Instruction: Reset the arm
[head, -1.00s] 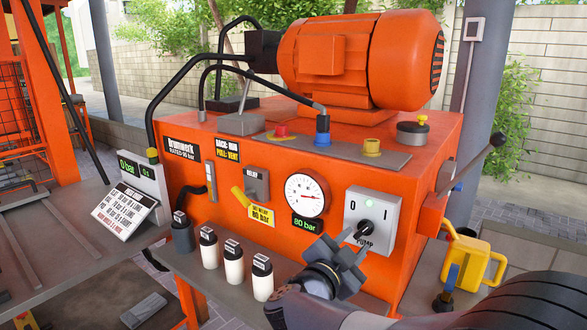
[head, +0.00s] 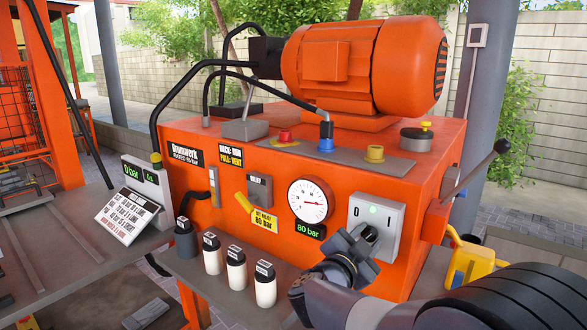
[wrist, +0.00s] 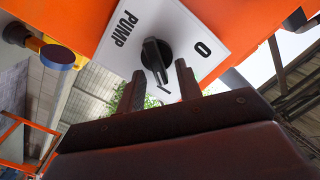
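My gripper (head: 365,245) is at the lower front of the grey pump switch plate (head: 390,212) on the orange power unit. In the wrist view my gripper (wrist: 158,88) is open, with its two dark fingers apart. The black pump knob (wrist: 157,54) shows just beyond the gap between the fingertips, and nothing is held. Whether a fingertip touches the knob I cannot tell. In the head view the gripper partly hides the knob and covers the PUMP label. A green lamp (head: 373,210) is lit on the plate.
The orange power unit (head: 440,180) carries a gauge (head: 311,200), an 80 bar display (head: 310,231) and a yellow relief lever (head: 243,203). Several capped bottles (head: 237,268) stand on the ledge below. A yellow can (head: 470,262) and a black-knobbed lever (head: 480,175) are at the right.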

